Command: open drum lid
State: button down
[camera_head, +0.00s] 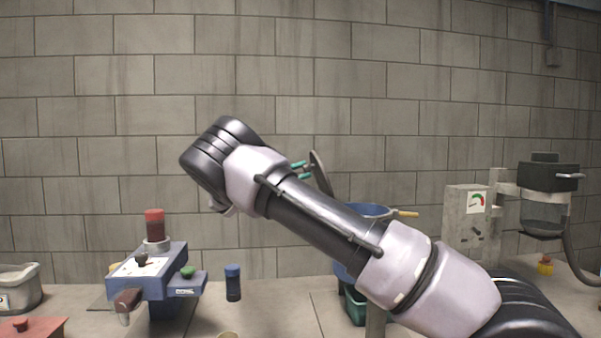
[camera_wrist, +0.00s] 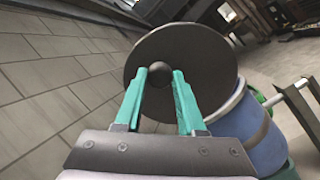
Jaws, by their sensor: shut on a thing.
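The drum lid (camera_wrist: 205,52) is a round dark grey disc with a dark ball knob (camera_wrist: 159,74) at its middle. In the wrist view my gripper (camera_wrist: 159,82) has its two teal fingers closed on either side of the knob. In the head view the lid (camera_head: 321,174) is seen nearly edge-on, tilted steeply up above the blue drum (camera_head: 366,210), with the teal fingertips at its left face. The drum also shows in the wrist view (camera_wrist: 243,122), below and right of the lid. My arm hides much of the drum in the head view.
A blue machine (camera_head: 150,270) with a red-capped jar and a dark blue bottle (camera_head: 233,283) stand on the bench at left. A grey gauge box (camera_head: 466,218) and a dark hopper (camera_head: 545,195) stand at right. A yellow-tipped handle (camera_head: 407,213) sticks out beside the drum.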

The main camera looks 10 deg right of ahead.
jog(key=c, duration=0.5)
grip_release()
jog(key=shift+a, duration=0.1)
jog(key=v, duration=1)
jog(key=shift+a, duration=0.25)
jog(key=shift+f, duration=0.15)
